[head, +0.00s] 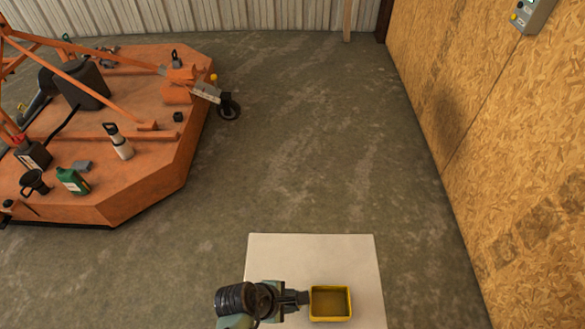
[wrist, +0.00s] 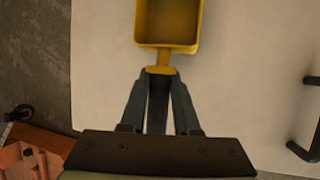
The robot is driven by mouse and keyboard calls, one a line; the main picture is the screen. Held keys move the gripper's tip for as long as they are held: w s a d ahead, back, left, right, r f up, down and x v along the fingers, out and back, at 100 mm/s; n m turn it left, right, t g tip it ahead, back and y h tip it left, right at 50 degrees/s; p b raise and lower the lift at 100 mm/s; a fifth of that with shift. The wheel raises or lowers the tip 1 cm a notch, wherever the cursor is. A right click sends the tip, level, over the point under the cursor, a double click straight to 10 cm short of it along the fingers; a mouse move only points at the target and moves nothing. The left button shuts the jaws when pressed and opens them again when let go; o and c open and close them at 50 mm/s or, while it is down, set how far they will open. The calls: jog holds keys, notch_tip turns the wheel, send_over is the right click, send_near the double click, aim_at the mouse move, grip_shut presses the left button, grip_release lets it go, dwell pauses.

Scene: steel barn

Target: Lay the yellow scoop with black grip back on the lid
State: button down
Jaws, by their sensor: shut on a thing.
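The yellow scoop (head: 330,318) has a square, open pan and sits over the pale lid (head: 310,250) in the head view. In the wrist view, the scoop (wrist: 168,44) is at the top centre, with its pan opening facing the camera. My gripper (wrist: 157,75) is shut on the scoop at its handle end, and its fingers hide most of the grip. In the head view my gripper (head: 304,297) reaches the scoop from the left. The lid (wrist: 232,85) fills much of the wrist view behind the scoop. I cannot tell whether the scoop touches the lid.
A dark handle (wrist: 305,125) stands at the right in the wrist view. An orange mower deck (head: 150,190) with a green jug (head: 72,181) and other items is at the left. A wooden wall (head: 485,130) bounds the right. Concrete floor between is clear.

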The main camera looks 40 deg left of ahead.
jog(key=shift+f, duration=0.7)
jog(key=c, duration=0.6)
grip_release()
jog(key=shift+f, duration=0.1)
jog(key=shift+c, duration=0.2)
jog(key=p+v, duration=0.2)
jog(key=v, duration=1)
jog(key=shift+s, duration=0.1)
